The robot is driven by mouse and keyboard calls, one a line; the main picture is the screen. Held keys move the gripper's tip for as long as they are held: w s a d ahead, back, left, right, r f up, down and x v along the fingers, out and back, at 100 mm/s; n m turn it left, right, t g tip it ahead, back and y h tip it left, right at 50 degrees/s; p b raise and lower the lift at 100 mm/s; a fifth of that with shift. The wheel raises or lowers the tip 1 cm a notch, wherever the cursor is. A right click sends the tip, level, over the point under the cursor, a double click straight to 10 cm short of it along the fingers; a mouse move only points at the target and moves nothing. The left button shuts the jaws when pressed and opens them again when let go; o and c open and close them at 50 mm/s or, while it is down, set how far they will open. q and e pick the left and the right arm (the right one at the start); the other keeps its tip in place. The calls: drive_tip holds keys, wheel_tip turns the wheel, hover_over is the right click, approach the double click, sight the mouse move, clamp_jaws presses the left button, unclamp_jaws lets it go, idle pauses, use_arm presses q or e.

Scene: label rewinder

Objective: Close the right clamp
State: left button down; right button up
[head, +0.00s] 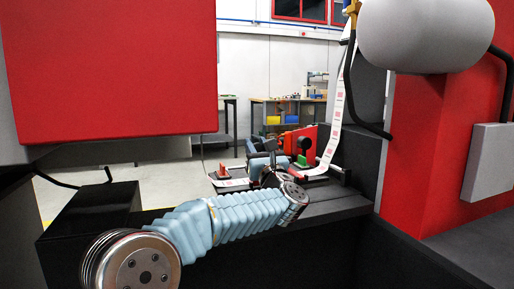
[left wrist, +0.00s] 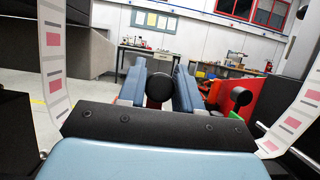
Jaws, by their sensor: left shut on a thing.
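My left gripper (head: 262,163) reaches in over the dark ledge of the machine, with its blue fingers pointing away from me. In the left wrist view the left gripper (left wrist: 159,90) has its fingers on either side of a round black knob (left wrist: 158,88) and is shut on it. A second black knob (left wrist: 241,97) stands free to the right, near the red plate; in the head view this knob (head: 305,143) sits above a green part (head: 302,160). A small red clamp part (head: 222,170) shows left of the gripper. My right gripper is not in view.
A white label strip (head: 338,110) with red marks comes down right of the gripper. A red plate (head: 300,138) stands behind it. A red cabinet (head: 412,140) and a large grey roller (head: 425,33) are at right; a red panel (head: 110,70) hangs at upper left.

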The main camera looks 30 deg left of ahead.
use_arm(q)
drive_tip(key=shift+w+a, duration=0.1)
idle(0.3)
drive_tip(key=shift+w+a+r+g+h+p, duration=0.2)
drive_tip(key=shift+w+a+g+h+p, duration=0.35)
drive_tip(key=shift+p, duration=0.5)
drive_tip(key=w+a+f+g+h+p, duration=0.1)
drive_tip(key=a+p, duration=0.1)
drive_tip(key=w+a+f+g+h+p, duration=0.1)
drive_tip(key=w+h+p, duration=0.1)
drive_tip(key=w+a+f+g+h+p, duration=0.1)
drive_tip(key=a+f+h+p, duration=0.1)
drive_tip(key=shift+w+a+g, duration=0.25)
drive_tip(key=shift+a, duration=0.05)
drive_tip(key=shift+w+a+f+p, duration=0.25)
drive_tip(key=shift+f+p, duration=0.2)
drive_tip(key=shift+f, duration=0.2)
drive_tip(key=shift+w+a+f+p, duration=0.2)
drive_tip(key=shift+f+p, duration=0.2)
drive_tip(key=shift+f, duration=0.25)
drive_tip(key=shift+w+a+f+g+h+p, duration=0.15)
drive_tip(key=shift+f+g+h+p, duration=0.1)
drive_tip(key=shift+f+g+p, duration=0.35)
drive_tip(key=shift+f, duration=0.4)
